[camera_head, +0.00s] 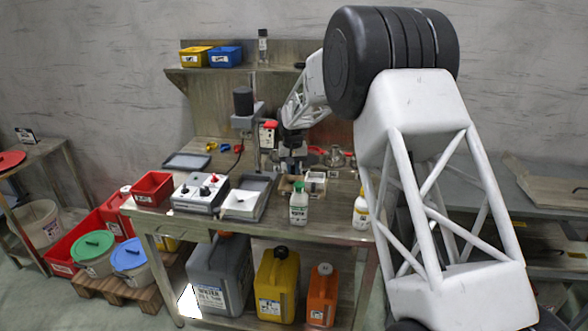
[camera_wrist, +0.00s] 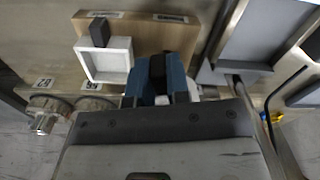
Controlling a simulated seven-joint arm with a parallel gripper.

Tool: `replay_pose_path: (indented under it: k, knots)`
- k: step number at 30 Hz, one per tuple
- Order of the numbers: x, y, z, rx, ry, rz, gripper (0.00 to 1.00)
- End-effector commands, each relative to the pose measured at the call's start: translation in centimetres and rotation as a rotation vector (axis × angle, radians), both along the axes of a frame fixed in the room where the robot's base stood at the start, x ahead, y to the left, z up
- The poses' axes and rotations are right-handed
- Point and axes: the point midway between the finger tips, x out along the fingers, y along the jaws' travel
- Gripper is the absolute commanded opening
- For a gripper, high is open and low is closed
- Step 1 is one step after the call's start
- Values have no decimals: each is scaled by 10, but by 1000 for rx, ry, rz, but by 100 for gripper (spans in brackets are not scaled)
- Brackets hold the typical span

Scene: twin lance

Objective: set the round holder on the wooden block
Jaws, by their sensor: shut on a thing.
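The wooden block (camera_wrist: 150,33) is a tan slab across the top middle of the wrist view, with small labels along its far edge. It also shows on the bench in the head view (camera_head: 286,186). My gripper (camera_wrist: 159,72) has blue fingers, shut close together over the block's near side. A dark piece sits between the fingers, and white parts show beside them (camera_wrist: 193,88). I take this to be the round holder, but the fingers hide most of it and its round shape cannot be made out. Whether it touches the block is unclear.
A white square frame (camera_wrist: 93,74) with a dark upright piece is on the block's left side, close to the fingers. A grey tray (camera_wrist: 262,35) lies to the right. Silver fittings (camera_wrist: 42,123) are at lower left. A white bottle (camera_head: 298,206) stands at the bench front.

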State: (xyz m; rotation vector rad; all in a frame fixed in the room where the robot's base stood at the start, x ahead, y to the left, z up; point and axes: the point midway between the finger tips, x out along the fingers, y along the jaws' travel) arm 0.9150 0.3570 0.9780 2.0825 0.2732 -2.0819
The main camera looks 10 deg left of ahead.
Motion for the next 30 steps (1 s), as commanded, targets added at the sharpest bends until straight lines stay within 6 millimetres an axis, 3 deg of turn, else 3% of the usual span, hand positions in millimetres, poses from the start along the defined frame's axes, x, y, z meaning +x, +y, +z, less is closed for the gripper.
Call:
replay_pose_path:
  k: [16, 30]
  knots:
    - [0, 0, -1, 0, 0, 1, 0]
    - [0, 0, -13, 0, 0, 1, 0]
